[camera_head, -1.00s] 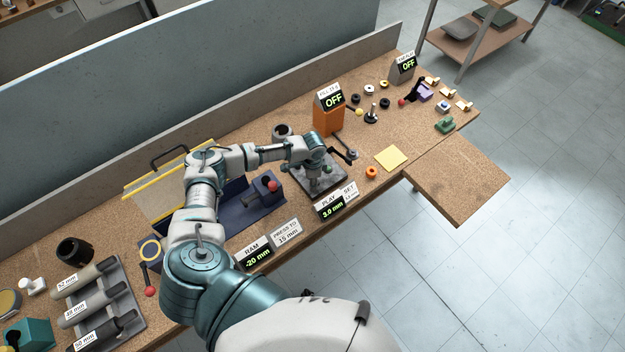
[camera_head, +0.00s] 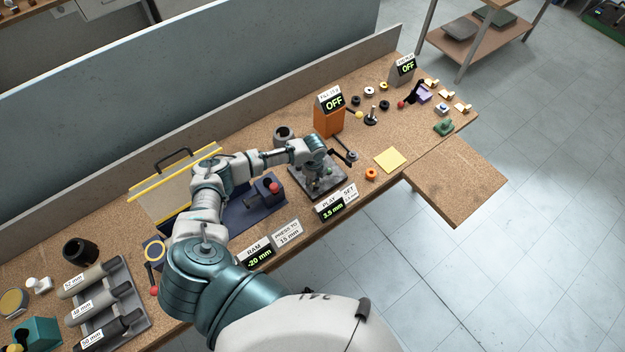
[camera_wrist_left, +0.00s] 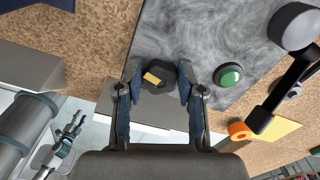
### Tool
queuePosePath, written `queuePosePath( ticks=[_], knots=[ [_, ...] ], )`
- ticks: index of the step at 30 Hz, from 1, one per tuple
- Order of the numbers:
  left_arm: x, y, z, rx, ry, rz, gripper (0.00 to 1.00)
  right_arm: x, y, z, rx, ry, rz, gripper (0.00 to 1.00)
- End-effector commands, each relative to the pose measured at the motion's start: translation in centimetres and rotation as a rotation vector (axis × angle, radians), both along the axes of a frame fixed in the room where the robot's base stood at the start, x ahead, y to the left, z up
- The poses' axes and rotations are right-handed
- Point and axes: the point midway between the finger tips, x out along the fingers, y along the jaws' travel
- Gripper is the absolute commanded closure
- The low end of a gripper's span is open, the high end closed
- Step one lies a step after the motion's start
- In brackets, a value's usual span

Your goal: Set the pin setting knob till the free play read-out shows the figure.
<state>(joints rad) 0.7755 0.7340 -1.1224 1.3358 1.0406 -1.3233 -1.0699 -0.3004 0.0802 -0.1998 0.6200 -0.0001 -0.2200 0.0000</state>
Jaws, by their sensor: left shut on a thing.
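The pin setting knob (camera_wrist_left: 158,68) is dark with a yellow mark on its top. It sits on the grey metal plate (camera_wrist_left: 190,30) of a fixture, and this plate also shows in the head view (camera_head: 299,185). My left gripper (camera_wrist_left: 157,88) points down, its fingers shut on both sides of the knob. In the head view my left gripper (camera_head: 313,184) covers most of the knob. The free play read-out (camera_head: 332,212) shows 3.5 mm in green. A SET card (camera_head: 350,192) stands beside it; its figure is too small to read surely. My right gripper is not in view.
A green button (camera_wrist_left: 228,74) is on the plate beside the knob. A black crank arm (camera_wrist_left: 285,85) is near the plate's edge. An orange ring (camera_head: 371,173) and a yellow sheet (camera_head: 390,160) lie to the right. The RAM read-out (camera_head: 256,255) stands at the front left.

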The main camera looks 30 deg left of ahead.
Motion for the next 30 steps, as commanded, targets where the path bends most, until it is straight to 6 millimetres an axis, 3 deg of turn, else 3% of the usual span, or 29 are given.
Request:
queuePosePath(
  ticks=[12,29,30],
  knots=[
    [0.56,-0.48,0.47,-0.011,-0.014,-0.203,0.97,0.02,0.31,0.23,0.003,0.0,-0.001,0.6],
    [0.54,-0.62,0.49,-0.012,-0.014,-0.237,0.97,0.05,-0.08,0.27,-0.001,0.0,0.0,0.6],
    [0.54,-0.63,0.49,-0.012,-0.014,-0.237,0.6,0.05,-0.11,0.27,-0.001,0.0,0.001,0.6]
  ],
)
